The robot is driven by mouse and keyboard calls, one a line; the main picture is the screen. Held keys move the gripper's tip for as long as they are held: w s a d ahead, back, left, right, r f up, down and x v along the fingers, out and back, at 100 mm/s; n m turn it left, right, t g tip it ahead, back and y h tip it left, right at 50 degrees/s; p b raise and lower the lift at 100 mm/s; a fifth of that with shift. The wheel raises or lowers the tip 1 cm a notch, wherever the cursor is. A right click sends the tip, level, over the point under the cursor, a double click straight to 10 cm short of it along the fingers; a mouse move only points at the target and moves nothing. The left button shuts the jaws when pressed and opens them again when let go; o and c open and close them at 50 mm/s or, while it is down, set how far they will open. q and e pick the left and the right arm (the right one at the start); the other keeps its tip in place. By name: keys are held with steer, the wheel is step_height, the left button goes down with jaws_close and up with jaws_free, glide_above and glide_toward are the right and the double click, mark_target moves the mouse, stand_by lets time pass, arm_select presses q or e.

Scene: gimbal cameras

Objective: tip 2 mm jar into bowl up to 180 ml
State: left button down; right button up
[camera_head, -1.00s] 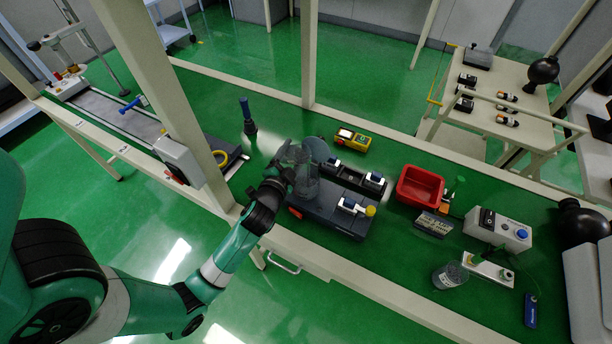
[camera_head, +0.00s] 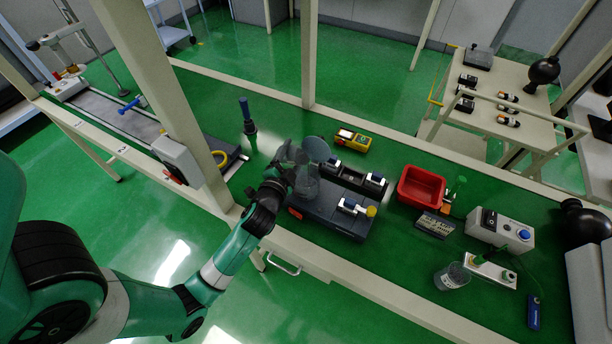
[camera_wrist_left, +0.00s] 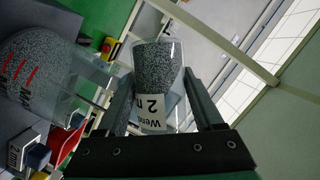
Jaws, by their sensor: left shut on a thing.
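My left gripper (camera_head: 272,180) is shut on a clear jar, which shows best in the left wrist view (camera_wrist_left: 157,72). The jar holds grey grains and has a white label reading "2" with part of an m. It looks tilted, with grains toward its wide end. A clear bowl (camera_head: 307,188) with grey grains stands on a dark blue base (camera_head: 335,221), just right of my gripper. In the left wrist view the bowl (camera_wrist_left: 35,75) is at the left, with red marks on its wall. I cannot tell whether grains are falling. My right gripper is not in view.
A yellow device (camera_head: 351,141) lies behind.

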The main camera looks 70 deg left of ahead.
arm_select(q)
steer(key=shift+r+m+y+b, duration=0.3)
steer(key=shift+r+m+b, duration=0.15)
steer(key=shift+m, duration=0.25)
stand_by(2.0)
steer(key=shift+d+f+m+t+y+b, duration=0.1)
steer(key=shift+f+m+t+y+b, duration=0.25)
steer(key=shift+m+b, duration=0.65)
stand_by(2.1)
steer(key=shift+r+m+b, duration=0.3)
steer(key=shift+b, duration=0.05)
stand_by(1.8)
